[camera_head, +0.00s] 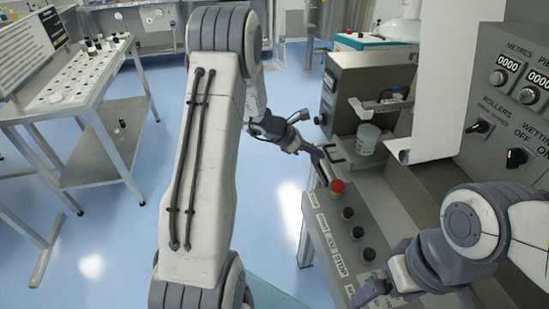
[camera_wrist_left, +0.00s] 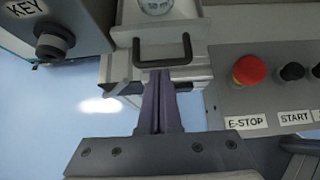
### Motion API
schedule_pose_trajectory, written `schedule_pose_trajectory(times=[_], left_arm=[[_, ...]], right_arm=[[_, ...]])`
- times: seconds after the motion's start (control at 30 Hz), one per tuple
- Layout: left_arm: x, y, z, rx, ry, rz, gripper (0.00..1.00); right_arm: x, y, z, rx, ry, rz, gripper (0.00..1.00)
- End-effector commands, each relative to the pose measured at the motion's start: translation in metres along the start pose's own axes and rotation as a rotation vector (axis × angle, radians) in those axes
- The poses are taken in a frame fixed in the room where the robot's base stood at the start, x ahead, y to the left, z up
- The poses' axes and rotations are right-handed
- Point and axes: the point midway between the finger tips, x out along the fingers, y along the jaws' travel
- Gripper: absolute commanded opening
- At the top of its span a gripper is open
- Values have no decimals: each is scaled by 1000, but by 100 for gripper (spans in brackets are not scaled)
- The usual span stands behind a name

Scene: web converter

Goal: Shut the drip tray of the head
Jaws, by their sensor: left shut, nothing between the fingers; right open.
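The grey metal drip tray (camera_wrist_left: 190,66) shows in the left wrist view with a dark U-shaped handle (camera_wrist_left: 187,45) on its front. In the head view its handle (camera_head: 335,150) is near the left edge of the machine. My left gripper (camera_head: 322,157) is shut and empty, its purple fingers (camera_wrist_left: 159,75) pointing at the tray front just below the handle. I cannot tell whether they touch. My right gripper (camera_head: 368,291), at the lower right over the control panel, is open; its fingertips are partly hidden by its own arm.
A clear cup (camera_head: 367,138) stands behind the handle. A red E-STOP button (camera_head: 337,186) and several black knobs are on the sloping panel (camera_head: 330,215) beside the tray. A black key knob (camera_wrist_left: 52,42) sticks out at the left. Open floor (camera_head: 285,200) lies left of the machine.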

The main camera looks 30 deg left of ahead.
Motion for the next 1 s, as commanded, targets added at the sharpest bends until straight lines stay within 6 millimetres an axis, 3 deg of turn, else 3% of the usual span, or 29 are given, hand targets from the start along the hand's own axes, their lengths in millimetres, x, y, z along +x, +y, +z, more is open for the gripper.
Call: schedule_pose_trajectory(times=[0.07,0.27,0.5,0.7,1.0], left_arm=[[0,0,1,6,-9,-2,0],[-12,2,-20,9,-4,-8,0],[-71,3,-21,11,-2,-4,0],[-103,3,-21,11,-1,-7,0],[-114,1,-20,14,1,-14,0]], right_arm=[[2,0,0,0,0,0,100],[8,1,0,0,0,0,100],[11,1,1,0,0,0,100],[12,1,1,0,0,0,100],[12,1,1,0,0,0,100]])
